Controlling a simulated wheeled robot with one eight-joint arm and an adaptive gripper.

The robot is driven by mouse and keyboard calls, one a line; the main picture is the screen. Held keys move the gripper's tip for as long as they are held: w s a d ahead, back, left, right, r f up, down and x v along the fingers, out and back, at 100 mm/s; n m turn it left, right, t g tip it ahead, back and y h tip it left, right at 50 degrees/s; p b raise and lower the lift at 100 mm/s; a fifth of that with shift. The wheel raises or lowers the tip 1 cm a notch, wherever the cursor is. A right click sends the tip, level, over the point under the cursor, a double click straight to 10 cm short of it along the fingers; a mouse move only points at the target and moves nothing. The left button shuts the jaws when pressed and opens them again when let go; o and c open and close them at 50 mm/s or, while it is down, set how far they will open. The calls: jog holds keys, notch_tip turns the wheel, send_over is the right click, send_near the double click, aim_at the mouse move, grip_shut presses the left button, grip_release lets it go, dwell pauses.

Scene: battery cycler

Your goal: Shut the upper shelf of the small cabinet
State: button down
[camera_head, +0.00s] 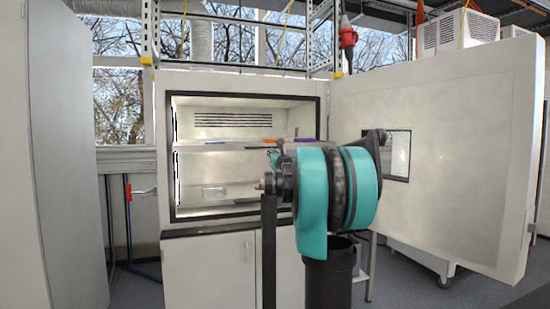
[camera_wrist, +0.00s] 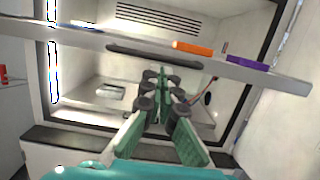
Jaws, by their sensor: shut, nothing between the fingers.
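The small cabinet (camera_head: 320,130) stands open in the head view, its thick door (camera_head: 440,150) swung out to the right. The upper shelf (camera_head: 225,146) runs across its inside as a pale slab. In the wrist view the upper shelf (camera_wrist: 75,39) crosses in front of the cabinet frame, so it looks pulled out. It has a dark handle strip (camera_wrist: 150,53) on its front edge. My gripper (camera_wrist: 160,75) is shut and empty, its tips just below the strip in the picture; contact cannot be told. In the head view my arm hides most of the gripper.
An orange item (camera_wrist: 192,48) and a purple item (camera_wrist: 247,62) lie on the upper shelf. A small clear box (camera_wrist: 110,91) sits on the cabinet's lower level. A tall grey cabinet (camera_head: 70,150) stands at the left. The open door limits room on the right.

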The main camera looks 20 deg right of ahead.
aim_at(266, 148)
jog(key=shift+w+r, duration=0.25)
jog(key=shift+w, duration=1)
jog(key=shift+w+r, duration=0.2)
jog(key=shift+w, duration=1)
jog(key=shift+w, duration=0.1)
